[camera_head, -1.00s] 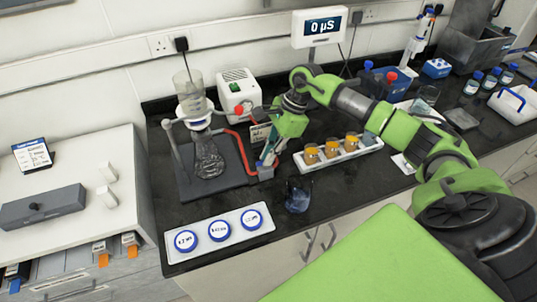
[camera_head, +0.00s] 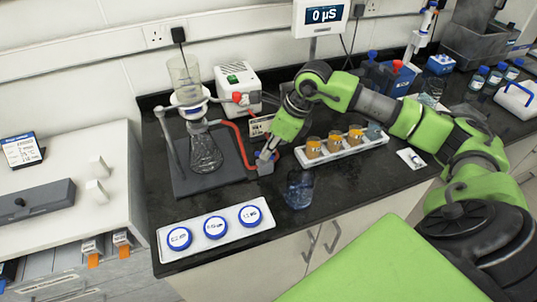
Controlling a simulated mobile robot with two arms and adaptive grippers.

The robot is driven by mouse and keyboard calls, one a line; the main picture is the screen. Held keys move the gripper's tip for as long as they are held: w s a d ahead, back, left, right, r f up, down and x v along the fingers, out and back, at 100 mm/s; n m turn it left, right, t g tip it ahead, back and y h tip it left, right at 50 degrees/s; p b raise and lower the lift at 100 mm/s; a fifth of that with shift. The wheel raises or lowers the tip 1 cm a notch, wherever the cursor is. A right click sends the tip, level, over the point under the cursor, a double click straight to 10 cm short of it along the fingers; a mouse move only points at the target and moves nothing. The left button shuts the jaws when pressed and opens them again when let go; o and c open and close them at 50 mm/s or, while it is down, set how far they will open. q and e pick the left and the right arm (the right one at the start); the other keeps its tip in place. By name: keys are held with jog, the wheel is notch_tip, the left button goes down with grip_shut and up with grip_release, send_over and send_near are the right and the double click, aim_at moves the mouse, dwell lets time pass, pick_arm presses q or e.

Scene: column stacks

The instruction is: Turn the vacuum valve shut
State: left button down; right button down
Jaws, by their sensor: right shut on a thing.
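The vacuum valve appears to be the small grey block (camera_head: 265,168) at the lower end of the red hose (camera_head: 240,146), on the black bench. My right gripper (camera_head: 267,156) points down at it, with its fingers shut at the top of the valve. A bit of red shows beside the fingertips. The fingers hide most of the valve's handle, so its angle cannot be read. The filter flask (camera_head: 205,152), with a clear funnel (camera_head: 186,80) on top, stands left of the hose. My left gripper is not in view.
A white pump box (camera_head: 240,88) stands behind. A white rack (camera_head: 345,148) of orange-filled jars is right of my gripper. A clear beaker (camera_head: 298,190) stands in front. A white tray (camera_head: 222,243) with blue-rimmed dishes lies at the front left.

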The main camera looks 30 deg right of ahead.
jog(key=m+b, duration=0.1)
jog(key=m, duration=0.1)
jog(key=m+h+b, duration=0.1)
jog(key=b, duration=0.1)
jog(key=m+t+h+b, duration=0.1)
jog(key=m, duration=0.1)
jog(key=shift+a+m, duration=0.3)
jog(key=shift+a+r+m+h+b, duration=0.1)
jog(key=shift+m+h+b, duration=0.5)
jog(key=shift+m, duration=0.5)
jog(key=shift+a+m+h+b, duration=0.1)
jog(key=shift+m+h+b, duration=0.2)
jog(key=shift+m+b, duration=0.65)
jog(key=shift+m, duration=0.35)
jog(key=c, duration=2.2)
grip_release()
jog(key=shift+o, duration=0.2)
jog(key=shift+s, duration=0.1)
jog(key=v, duration=1.2)
